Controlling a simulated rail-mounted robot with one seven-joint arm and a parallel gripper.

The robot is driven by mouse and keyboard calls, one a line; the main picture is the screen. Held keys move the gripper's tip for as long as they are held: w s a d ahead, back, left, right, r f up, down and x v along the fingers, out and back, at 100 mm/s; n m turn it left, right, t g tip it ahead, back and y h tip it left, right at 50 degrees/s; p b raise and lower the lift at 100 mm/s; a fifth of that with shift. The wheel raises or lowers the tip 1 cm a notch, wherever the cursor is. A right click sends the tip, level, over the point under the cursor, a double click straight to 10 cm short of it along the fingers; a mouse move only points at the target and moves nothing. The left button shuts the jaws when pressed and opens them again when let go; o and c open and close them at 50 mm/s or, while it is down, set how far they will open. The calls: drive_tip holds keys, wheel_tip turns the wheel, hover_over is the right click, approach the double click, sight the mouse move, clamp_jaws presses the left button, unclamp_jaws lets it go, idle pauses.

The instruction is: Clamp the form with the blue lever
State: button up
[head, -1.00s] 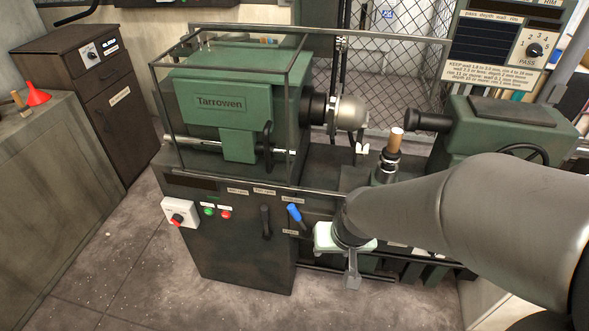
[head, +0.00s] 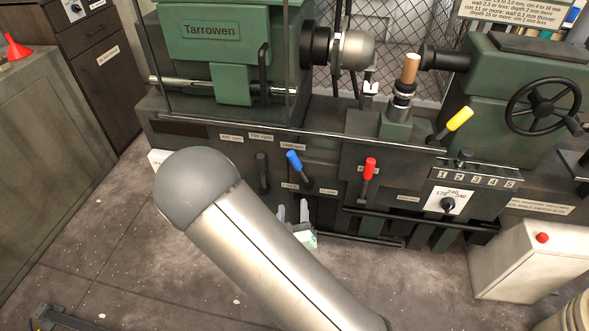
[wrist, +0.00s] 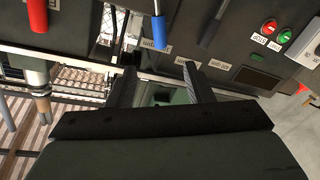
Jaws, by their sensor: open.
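The blue lever (head: 294,160) is on the front of the green and black lathe, its grip leaning up and left from its pivot, with labels on both sides of the base. It also shows in the wrist view (wrist: 159,35), just beyond my fingertips. The silver rounded form (head: 354,50) sits on the spindle at the headstock's right. My gripper (head: 293,207) is open and empty, below the blue lever with its fingers pointing up and apart from it. In the wrist view its two fingers (wrist: 159,68) are spread. My arm hides the gripper's lower part.
A black lever (head: 262,168) is left of the blue one, and a red lever (head: 369,170) is to its right. A yellow lever (head: 459,119) is farther right. A horizontal rail (head: 365,212) runs low across the front. Open floor lies at the left.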

sight(294, 164)
drive_tip(key=w+b, duration=0.1)
drive_tip(key=w, duration=0.4)
drive_tip(key=w+b, duration=0.1)
drive_tip(key=w, duration=0.5)
drive_tip(key=w+b, duration=0.1)
drive_tip(key=w, duration=0.5)
drive_tip(key=shift+d, duration=0.35)
clamp_jaws()
